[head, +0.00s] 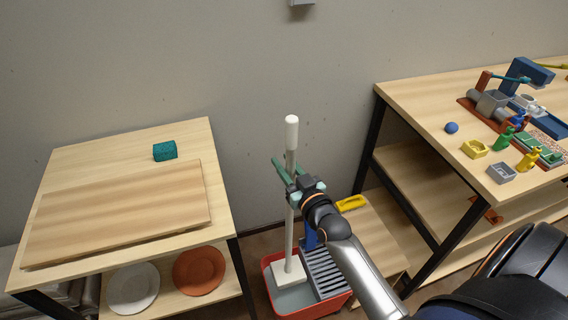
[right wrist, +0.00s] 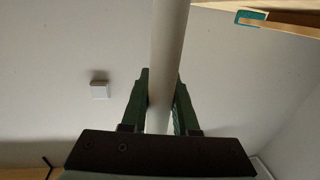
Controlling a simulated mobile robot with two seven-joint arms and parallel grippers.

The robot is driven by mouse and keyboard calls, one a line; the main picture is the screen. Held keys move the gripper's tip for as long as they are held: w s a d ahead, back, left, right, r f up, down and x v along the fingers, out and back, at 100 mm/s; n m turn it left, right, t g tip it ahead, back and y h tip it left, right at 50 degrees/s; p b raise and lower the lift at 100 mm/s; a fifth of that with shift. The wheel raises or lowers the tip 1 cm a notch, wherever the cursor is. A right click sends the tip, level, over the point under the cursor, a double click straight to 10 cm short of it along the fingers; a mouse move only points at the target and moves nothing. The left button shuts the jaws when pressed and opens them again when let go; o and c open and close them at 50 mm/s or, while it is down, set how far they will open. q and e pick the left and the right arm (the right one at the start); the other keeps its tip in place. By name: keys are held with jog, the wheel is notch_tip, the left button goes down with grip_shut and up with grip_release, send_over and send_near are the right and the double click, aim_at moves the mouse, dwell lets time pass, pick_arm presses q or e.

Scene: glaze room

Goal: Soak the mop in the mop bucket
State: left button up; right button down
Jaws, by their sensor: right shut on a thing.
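The mop (head: 291,210) has a long pale handle with a white top and a flat whitish head at the bottom. It stands nearly upright, with its head (head: 288,271) inside the red mop bucket (head: 283,313). The bucket holds a grey surface that looks like water, and a dark blue-grey slatted wringer (head: 324,272) at its right side. My right gripper (head: 290,184) is shut on the mop handle at about mid-height. In the right wrist view the handle (right wrist: 168,60) runs between the green fingers (right wrist: 160,100). My left gripper is out of view.
A table at left holds a wooden board (head: 120,215) and a teal sponge-like block (head: 165,150); plates (head: 199,270) lie on its shelf. A right-hand table (head: 420,100) carries small bottles and trays. A low wooden stand (head: 375,240) with a yellow item (head: 351,203) is beside the bucket.

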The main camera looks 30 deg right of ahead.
notch_tip(320, 180, down, 5)
jog(key=b, duration=1.1)
send_over(289, 222)
jog(key=w+d, duration=0.1)
jog(key=w, duration=0.3)
notch_tip(289, 222, down, 9)
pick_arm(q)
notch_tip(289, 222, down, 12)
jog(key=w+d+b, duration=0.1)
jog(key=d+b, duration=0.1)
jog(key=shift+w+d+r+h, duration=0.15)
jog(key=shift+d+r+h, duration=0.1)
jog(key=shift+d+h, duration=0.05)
pick_arm(e)
notch_tip(289, 222, down, 4)
jog(key=shift+r, duration=0.15)
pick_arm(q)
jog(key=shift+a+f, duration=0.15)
